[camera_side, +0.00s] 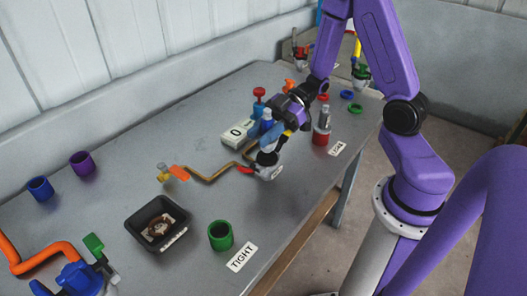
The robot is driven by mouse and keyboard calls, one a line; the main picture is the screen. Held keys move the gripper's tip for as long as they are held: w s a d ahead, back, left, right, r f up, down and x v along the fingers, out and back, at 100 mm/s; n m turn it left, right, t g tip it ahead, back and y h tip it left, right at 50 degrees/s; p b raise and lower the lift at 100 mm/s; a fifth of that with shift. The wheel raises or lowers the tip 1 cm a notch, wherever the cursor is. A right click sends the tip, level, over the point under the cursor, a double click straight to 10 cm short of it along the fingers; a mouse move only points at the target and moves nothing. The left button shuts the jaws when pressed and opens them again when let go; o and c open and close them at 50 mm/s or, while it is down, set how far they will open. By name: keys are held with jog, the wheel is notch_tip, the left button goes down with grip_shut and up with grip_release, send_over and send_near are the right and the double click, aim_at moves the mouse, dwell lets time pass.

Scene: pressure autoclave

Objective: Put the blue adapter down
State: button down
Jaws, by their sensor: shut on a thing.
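My gripper (270,143) is over the middle of the grey bench, pointing down and shut. Between its fingers is a blue piece (272,134), which I take to be the blue adapter; the fingers and arm hide much of it. Just below it are a black round part and a silver fitting (268,172) on the bench with a small label. I cannot tell whether the blue piece touches them. Another blue cup-shaped piece (40,188) stands at the far left beside a purple one (82,163).
A black tray (133,222) with a brownish part and a green cup (220,236) stand at the front. A brass pipe (205,178), a white box showing 0 (237,133) and a red-based cylinder (321,134) surround my gripper. Coloured rings (347,95) lie farther back. The bench's left middle is clear.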

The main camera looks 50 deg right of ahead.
jog(key=shift+f, duration=2.45)
jog(key=shift+f, duration=0.3)
jog(key=c, duration=0.8)
grip_release()
jog(key=shift+o, duration=0.2)
jog(key=shift+r, duration=0.25)
jog(key=v, duration=0.7)
jog(key=shift+d, duration=0.25)
jog(key=shift+r, duration=0.2)
